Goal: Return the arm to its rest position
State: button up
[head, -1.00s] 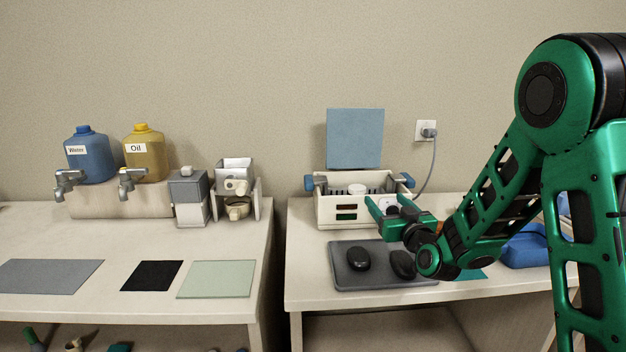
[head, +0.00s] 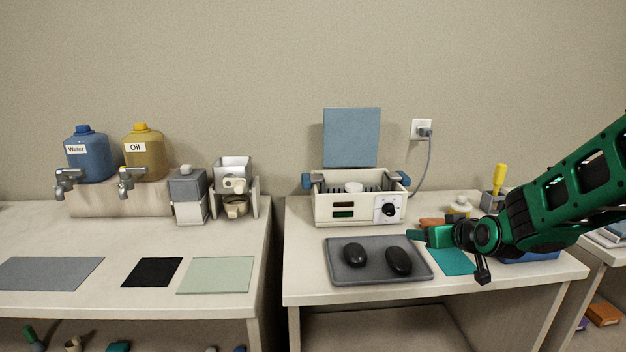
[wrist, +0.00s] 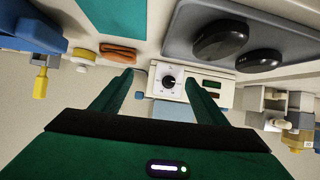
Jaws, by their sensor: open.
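My green arm reaches in from the right edge of the head view. My gripper (head: 418,235) is over the right table, just right of the grey tray and in front of the wax warmer. In the wrist view my gripper (wrist: 155,90) shows two green fingers spread apart with nothing between them. The white wax warmer (head: 352,209) stands at the back of the table with its blue lid (head: 351,137) raised. Its black dial (wrist: 170,81) shows between and beyond my fingers in the wrist view.
Two black oval objects lie on the grey tray (head: 343,275). A teal mat (head: 452,262) lies under my gripper. A yellow-handled tool (head: 499,177) stands at the back right. A cord runs from the warmer to the wall outlet (head: 421,130). The left table holds water and oil jugs (head: 144,153).

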jog(key=s+d+f+m+g+h, duration=0.2)
jog(key=s+d+g, duration=0.2)
jog(key=s+d, duration=0.5)
jog(key=s+d+m+g+y, duration=0.1)
jog(key=s+m+g, duration=0.4)
jog(key=s, duration=2.6)
jog(key=g, duration=0.3)
jog(key=shift+d+f+m, duration=0.3)
jog(key=shift+m, duration=0.1)
jog(key=shift+s, duration=0.1)
jog(key=shift+w+f, duration=0.25)
jog(key=shift+w, duration=0.4)
